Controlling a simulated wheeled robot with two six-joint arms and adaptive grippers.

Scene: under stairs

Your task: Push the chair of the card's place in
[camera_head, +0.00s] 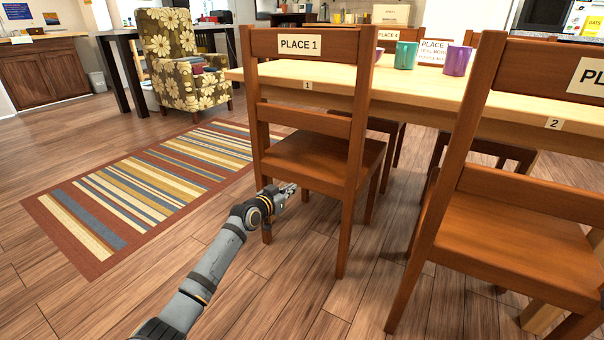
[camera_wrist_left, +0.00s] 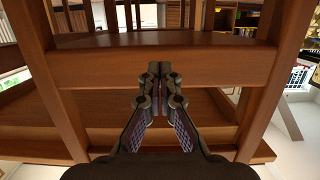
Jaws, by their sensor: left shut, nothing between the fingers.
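A wooden chair labelled "PLACE 1" (camera_head: 325,160) stands at the near side of the table (camera_head: 412,82), its back towards me. A second chair (camera_head: 515,235) stands to its right, its label cut off at "PL". A white card (camera_head: 433,50) stands on the table, partly hidden by mugs; its top line begins "PLACE", the rest is too small to read surely. My left gripper (camera_head: 289,190) is shut and empty, low by the Place 1 chair's near side, below seat level. The left wrist view shows the shut fingertips (camera_wrist_left: 158,70) before a wooden chair rail (camera_wrist_left: 220,65); contact is unclear.
Teal (camera_head: 406,55) and purple (camera_head: 457,62) mugs stand on the table. The table edge has number tags 1 (camera_head: 307,86) and 2 (camera_head: 554,124). A striped rug (camera_head: 160,185) lies left, with a floral armchair (camera_head: 180,65) behind. Wooden floor is clear at front left.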

